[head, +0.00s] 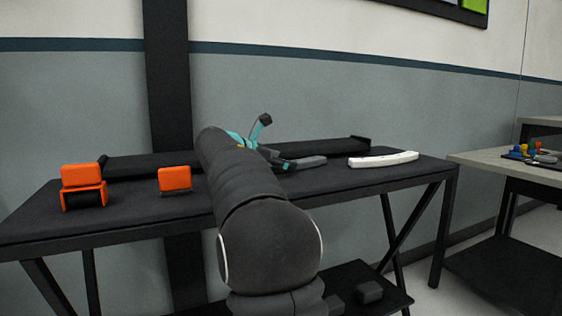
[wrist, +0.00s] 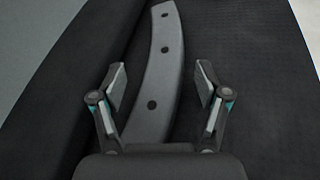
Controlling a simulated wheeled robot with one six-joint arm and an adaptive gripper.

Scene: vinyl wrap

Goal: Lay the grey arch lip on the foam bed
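The grey arch lip (wrist: 160,75) is a curved strip with several dark holes, lying on a dark surface in the wrist view. Its grey end also shows in the head view (head: 306,162), just right of my gripper. My gripper (wrist: 160,86) is open, with one finger on each side of the lip and a gap to both. In the head view my arm partly hides the gripper (head: 274,156). A long black bed with raised ends (head: 135,163) runs along the back of the table; I cannot tell for certain that it is the foam bed. My arm hides its middle.
On the dark table (head: 130,215), a white curved lip (head: 383,159) lies at right. A side table (head: 490,160) with small coloured items stands far right. The wall is close behind.

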